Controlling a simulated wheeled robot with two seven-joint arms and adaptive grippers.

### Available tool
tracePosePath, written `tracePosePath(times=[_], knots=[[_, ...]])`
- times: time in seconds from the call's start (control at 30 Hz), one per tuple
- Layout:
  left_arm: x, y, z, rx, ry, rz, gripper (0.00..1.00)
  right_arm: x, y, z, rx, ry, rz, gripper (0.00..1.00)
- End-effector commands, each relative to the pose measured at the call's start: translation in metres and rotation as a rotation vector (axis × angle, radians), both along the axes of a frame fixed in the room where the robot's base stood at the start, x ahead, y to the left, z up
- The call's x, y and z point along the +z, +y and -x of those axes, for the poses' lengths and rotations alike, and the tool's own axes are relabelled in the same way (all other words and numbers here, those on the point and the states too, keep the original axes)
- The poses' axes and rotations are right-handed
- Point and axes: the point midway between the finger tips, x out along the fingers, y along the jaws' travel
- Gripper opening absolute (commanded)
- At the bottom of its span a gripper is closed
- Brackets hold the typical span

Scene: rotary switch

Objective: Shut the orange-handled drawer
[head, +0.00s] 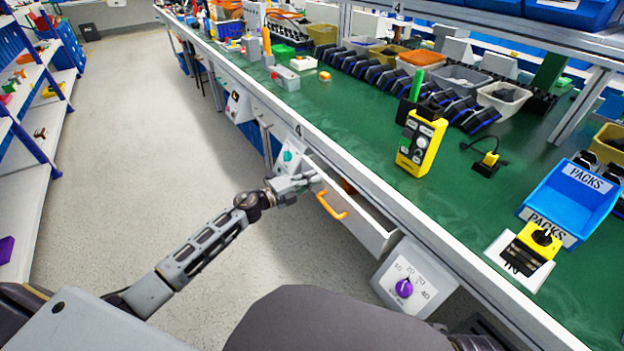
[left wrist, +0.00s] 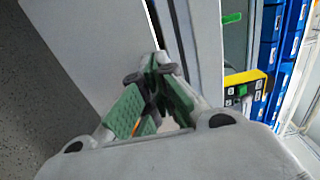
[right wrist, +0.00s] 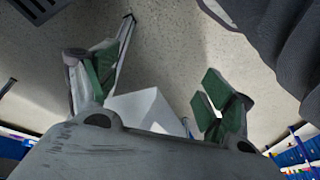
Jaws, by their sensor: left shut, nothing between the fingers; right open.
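The orange handle (head: 332,206) is on the white front of a drawer (head: 368,228) under the green workbench. The drawer stands open, with a dark gap behind its front. My left gripper (head: 316,181) is shut and empty at the upper left end of the drawer front, near the handle. The left wrist view shows its closed fingertips (left wrist: 160,62) close to a white panel (left wrist: 90,45); I cannot tell if they touch. A bit of orange shows between the fingers there. My right gripper (right wrist: 155,85) is open and empty, seen only in the right wrist view.
A panel with a purple knob (head: 404,288) is right of the drawer, and one with a teal knob (head: 288,156) left of it. On the bench (head: 350,130) stand a yellow device (head: 421,144), a blue bin (head: 570,200) and several trays. The floor at left is clear.

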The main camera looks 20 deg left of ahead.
Motion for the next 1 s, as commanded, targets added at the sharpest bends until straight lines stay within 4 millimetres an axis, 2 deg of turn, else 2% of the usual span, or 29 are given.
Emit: tracePosePath(times=[0.43, 0.8, 1.0], knots=[[0.0, -0.001, -0.002, 0.0, 0.0, 0.0, 0.0, 0.0, 0.0, 0.001, 0.0, 0.002, 0.0, 0.82], [0.001, -0.014, -0.019, 0.001, -0.001, 0.0, 0.0, -0.009, -0.001, 0.002, -0.001, 0.021, 0.008, 0.82], [0.0, -0.017, -0.022, 0.001, -0.001, -0.001, 0.0, -0.013, -0.001, 0.0, -0.004, 0.024, 0.008, 0.82]])
